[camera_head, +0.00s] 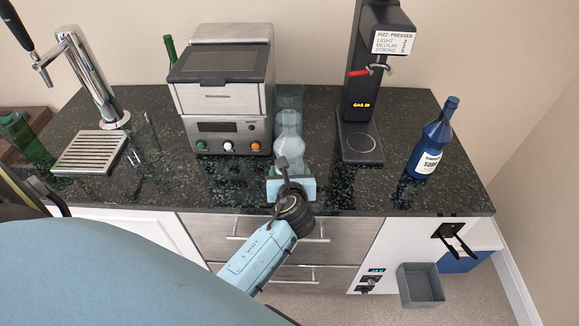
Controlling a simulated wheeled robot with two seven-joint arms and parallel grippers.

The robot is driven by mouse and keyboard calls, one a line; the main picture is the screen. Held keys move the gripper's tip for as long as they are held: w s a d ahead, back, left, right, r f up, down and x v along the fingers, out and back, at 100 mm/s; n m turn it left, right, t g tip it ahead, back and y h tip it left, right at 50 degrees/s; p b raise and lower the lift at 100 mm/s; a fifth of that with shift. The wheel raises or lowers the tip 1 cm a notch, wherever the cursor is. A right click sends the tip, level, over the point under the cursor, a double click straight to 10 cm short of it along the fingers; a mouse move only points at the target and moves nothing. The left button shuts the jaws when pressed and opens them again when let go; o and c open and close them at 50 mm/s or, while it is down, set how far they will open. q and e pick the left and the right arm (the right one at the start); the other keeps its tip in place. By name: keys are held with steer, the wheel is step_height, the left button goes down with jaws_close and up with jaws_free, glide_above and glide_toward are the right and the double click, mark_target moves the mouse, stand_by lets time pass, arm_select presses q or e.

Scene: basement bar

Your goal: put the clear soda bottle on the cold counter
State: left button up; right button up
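A clear bottle (289,150) stands upright, in line with my gripper, on the dark speckled counter (220,185), between the silver machine and the black dispenser. No label on it is visible. I cannot tell which part of the counter is the cold one. My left gripper (288,170) is at the counter's front edge, directly in front of the bottle, and overlaps its base in the picture. Its pale blue palm and dark wrist hide most of the fingers, so I cannot tell whether it grips or touches the bottle. My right gripper is not recognisable in view.
A silver machine (222,95) stands left of the bottle, a black dispenser (361,130) right of it. A blue bottle labelled soda (432,140) stands farther right. A tap (88,80) and drip tray (90,152) are at left. A grey bin (420,286) sits below right.

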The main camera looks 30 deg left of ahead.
arm_select(q)
steer(key=shift+w+r, duration=0.1)
steer(key=shift+r, duration=0.1)
steer(key=o, duration=1.3)
steer(key=shift+f, duration=0.25)
steer(key=o, duration=0.5)
steer(key=shift+r, duration=0.25)
steer(key=p+v, duration=0.1)
steer(key=v, duration=1.1)
steer(key=shift+f, duration=0.15)
